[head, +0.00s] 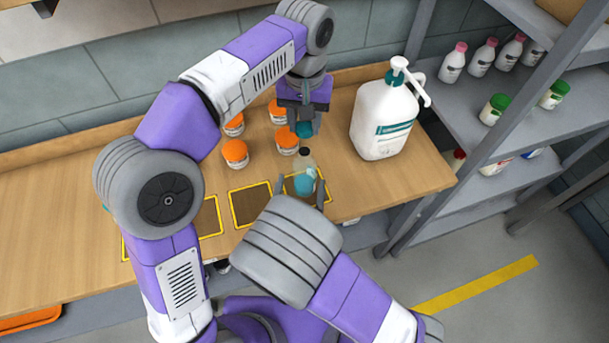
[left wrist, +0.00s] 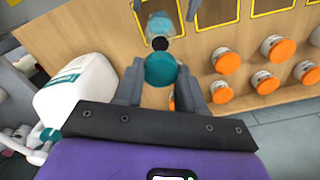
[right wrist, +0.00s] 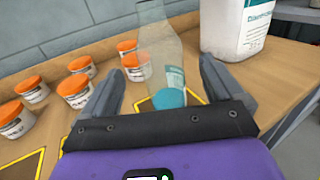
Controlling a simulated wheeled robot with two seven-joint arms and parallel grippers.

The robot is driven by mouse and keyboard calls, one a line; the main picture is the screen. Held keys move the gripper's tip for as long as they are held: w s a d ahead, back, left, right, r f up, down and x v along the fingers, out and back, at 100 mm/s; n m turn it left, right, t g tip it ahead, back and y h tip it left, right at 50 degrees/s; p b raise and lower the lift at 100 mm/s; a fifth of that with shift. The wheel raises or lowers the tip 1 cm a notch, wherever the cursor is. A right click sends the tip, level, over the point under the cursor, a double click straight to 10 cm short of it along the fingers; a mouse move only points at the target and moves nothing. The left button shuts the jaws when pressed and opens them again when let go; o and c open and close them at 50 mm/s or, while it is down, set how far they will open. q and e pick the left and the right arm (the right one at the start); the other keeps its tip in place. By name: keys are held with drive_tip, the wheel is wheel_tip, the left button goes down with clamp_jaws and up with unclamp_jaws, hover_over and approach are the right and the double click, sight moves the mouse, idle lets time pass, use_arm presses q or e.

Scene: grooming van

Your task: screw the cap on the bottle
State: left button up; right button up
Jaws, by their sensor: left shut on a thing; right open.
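A clear bottle (head: 306,167) with teal liquid and a dark mouth stands upright on the bench, over a yellow-outlined dark square. It also shows in the left wrist view (left wrist: 160,24) and the right wrist view (right wrist: 158,50). My left gripper (head: 304,127) is shut on a teal cap (left wrist: 160,70), held above the bench and apart from the bottle, on its wall side. My right gripper (head: 301,190) is open, with its fingers on either side of the bottle; the right wrist view (right wrist: 163,90) shows gaps beside the bottle. The bottle's base is partly hidden in the head view.
Several orange-lidded jars (head: 234,153) stand left of the bottle. A large white pump jug (head: 384,118) stands to the right. Dark yellow-outlined squares (head: 251,204) lie along the bench front. A grey shelf rack (head: 480,95) with small bottles borders the bench at right.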

drive_tip(key=w, duration=0.2)
drive_tip(key=w+d, duration=0.1)
drive_tip(key=w, duration=0.4)
drive_tip(key=shift+w+d, duration=0.15)
drive_tip(key=shift+w, duration=0.25)
drive_tip(key=c, duration=1.5)
use_arm(q)
hover_over(305, 151)
drive_tip(key=shift+f, duration=2.5)
drive_tip(key=shift+f, duration=0.9)
drive_tip(key=shift+f, duration=0.5)
